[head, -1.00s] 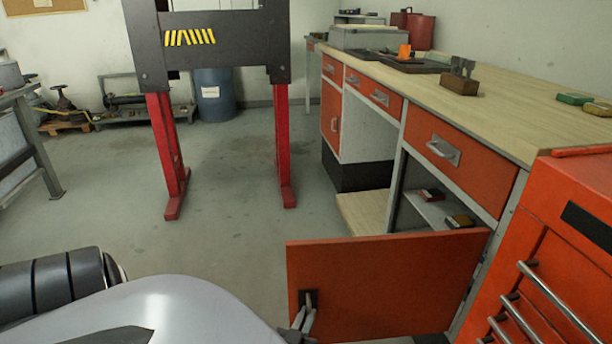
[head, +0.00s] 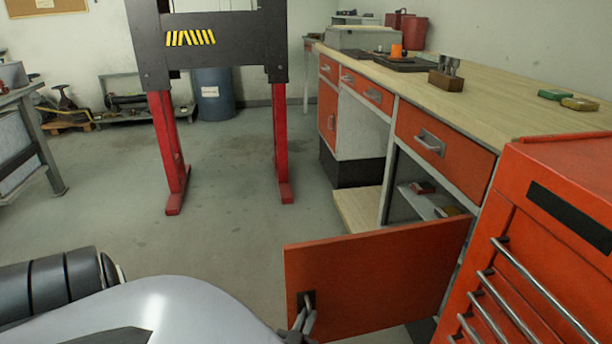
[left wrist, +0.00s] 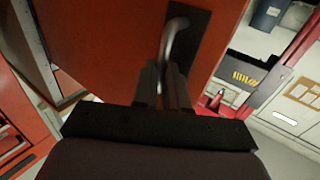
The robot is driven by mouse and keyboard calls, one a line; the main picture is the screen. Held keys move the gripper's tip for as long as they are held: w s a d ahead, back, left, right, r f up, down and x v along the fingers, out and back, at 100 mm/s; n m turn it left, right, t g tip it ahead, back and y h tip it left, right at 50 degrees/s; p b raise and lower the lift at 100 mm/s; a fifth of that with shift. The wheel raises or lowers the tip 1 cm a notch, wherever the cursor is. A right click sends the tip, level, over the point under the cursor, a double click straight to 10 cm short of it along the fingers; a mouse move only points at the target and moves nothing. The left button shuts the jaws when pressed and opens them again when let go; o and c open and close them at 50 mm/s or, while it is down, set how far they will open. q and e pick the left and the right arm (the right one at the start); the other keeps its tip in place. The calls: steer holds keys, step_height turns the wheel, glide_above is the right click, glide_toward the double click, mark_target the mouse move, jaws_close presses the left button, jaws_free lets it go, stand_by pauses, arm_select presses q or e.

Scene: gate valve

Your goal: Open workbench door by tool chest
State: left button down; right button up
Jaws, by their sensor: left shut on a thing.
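The orange workbench door (head: 385,280) stands swung open, out from the cabinet beside the tool chest (head: 560,240). Its dark handle plate (head: 306,300) is near the door's free edge. My left gripper (head: 302,322) is at that handle, low in the head view. In the left wrist view my left gripper (left wrist: 175,85) is shut on the curved metal door handle (left wrist: 176,42). The open cabinet shows a shelf (head: 420,202) with small boxes on it. My right gripper is not in view.
The red tool chest with bar handles stands close right of the door. The workbench top (head: 480,90) holds a brown block (head: 446,80) and small boxes. A press with red legs (head: 165,150) stands at the back. The floor (head: 235,210) left of the door is clear.

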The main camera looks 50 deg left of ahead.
arm_select(q)
steer(key=shift+w+d+r, duration=0.1)
steer(key=shift+w+d, duration=0.6)
steer(key=shift+d, duration=0.05)
steer(key=c, duration=1.2)
jaws_free()
steer(key=shift+w+d, duration=0.1)
steer(key=shift+w, duration=0.05)
steer(key=shift+o, duration=0.2)
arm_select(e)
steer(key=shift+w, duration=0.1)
arm_select(q)
steer(key=shift+s+a, duration=0.25)
steer(key=shift+a, duration=0.05)
steer(key=shift+s, duration=0.15)
